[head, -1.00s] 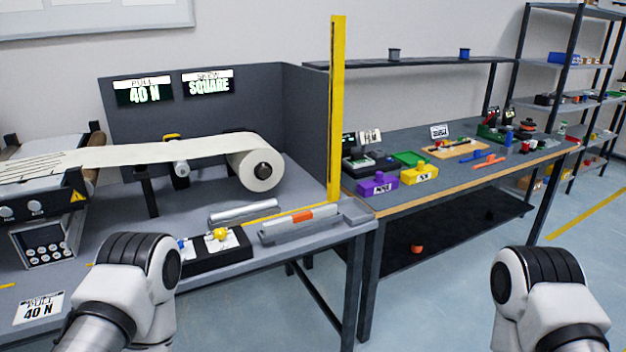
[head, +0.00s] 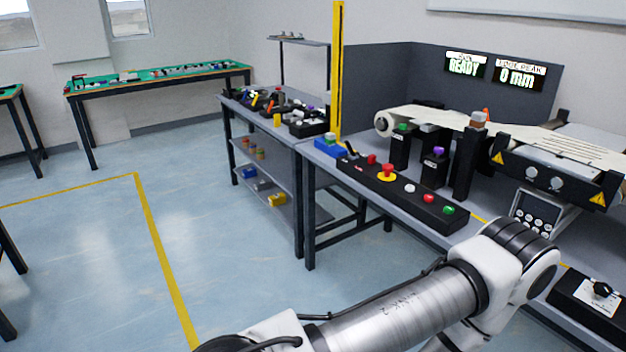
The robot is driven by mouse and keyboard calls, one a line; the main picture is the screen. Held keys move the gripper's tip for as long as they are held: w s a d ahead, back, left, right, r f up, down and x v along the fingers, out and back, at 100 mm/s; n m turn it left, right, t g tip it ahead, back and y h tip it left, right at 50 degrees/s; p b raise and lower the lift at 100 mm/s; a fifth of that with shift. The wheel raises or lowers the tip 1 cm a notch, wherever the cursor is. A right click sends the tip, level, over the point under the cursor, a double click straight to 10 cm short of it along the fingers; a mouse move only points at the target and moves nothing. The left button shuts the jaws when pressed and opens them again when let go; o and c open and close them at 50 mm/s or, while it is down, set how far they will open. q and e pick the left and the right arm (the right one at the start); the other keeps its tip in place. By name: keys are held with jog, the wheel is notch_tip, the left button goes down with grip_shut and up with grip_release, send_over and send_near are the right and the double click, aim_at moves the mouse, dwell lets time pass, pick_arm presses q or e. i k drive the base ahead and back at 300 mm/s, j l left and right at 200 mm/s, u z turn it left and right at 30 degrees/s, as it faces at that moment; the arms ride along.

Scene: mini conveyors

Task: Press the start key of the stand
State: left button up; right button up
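A long black control box (head: 372,184) lies along the front edge of the conveyor bench. On it are a green key (head: 448,210), a small red key (head: 431,197), a white key (head: 409,188), a red mushroom button on a yellow base (head: 387,172) and another red key (head: 371,159). I cannot read which key is the start key. The display (head: 465,67) behind reads READY and the other display (head: 519,77) reads 0 mm. One of my arms crosses the lower right, in front of the bench. Neither gripper is in view.
A web of pale material (head: 450,118) runs along the bench to a machine (head: 555,165) at the right. A black knob box (head: 585,300) is at the lower right. A yellow post (head: 337,70) stands at the bench's far end. The floor (head: 90,260) at left is clear.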

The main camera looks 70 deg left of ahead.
aim_at(447, 209)
jog(key=u, duration=1.7)
